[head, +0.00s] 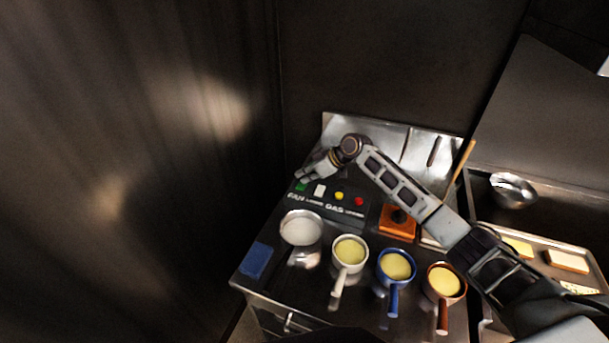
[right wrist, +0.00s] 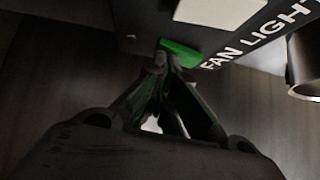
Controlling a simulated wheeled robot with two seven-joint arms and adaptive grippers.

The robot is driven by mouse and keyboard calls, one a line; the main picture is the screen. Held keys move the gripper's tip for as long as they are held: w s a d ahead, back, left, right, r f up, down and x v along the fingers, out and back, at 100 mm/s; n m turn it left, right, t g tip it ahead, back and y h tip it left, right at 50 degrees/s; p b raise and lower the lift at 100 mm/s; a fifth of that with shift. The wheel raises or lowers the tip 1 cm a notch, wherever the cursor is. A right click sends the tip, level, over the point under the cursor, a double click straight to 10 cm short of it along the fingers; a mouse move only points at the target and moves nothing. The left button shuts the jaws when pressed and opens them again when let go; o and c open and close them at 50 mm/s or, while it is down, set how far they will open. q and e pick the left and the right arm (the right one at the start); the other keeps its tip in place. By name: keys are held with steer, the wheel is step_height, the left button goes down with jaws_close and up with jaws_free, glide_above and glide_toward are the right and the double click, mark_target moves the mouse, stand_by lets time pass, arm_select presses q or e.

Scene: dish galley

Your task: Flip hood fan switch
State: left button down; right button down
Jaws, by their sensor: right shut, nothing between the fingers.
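The hood fan switch (head: 300,187) is a small green rocker on a dark panel (head: 325,208), above the word FAN. It also shows in the right wrist view as a green strip (right wrist: 180,47). My right gripper (head: 302,178) is shut and empty, with its fingertips right at the green switch. In the right wrist view its fingertips (right wrist: 167,62) meet just below the green switch; I cannot tell whether they touch it. The fingers hide part of the switch. My left gripper is not in view.
A white switch (head: 320,191), a yellow knob (head: 339,196) and a red knob (head: 359,201) sit right of the green switch. A metal pot (head: 301,229) and white, blue and brown pans stand in front. A dark wall rises at left.

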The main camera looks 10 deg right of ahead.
steer(key=shift+s+a+f+g+p, duration=0.35)
steer(key=shift+s+f, duration=0.25)
steer(key=shift+s, duration=0.15)
steer(key=v, duration=1.3)
steer(key=shift+w+a+r, duration=0.15)
steer(key=shift+w+r, duration=0.05)
steer(key=shift+w, duration=0.05)
stand_by(0.4)
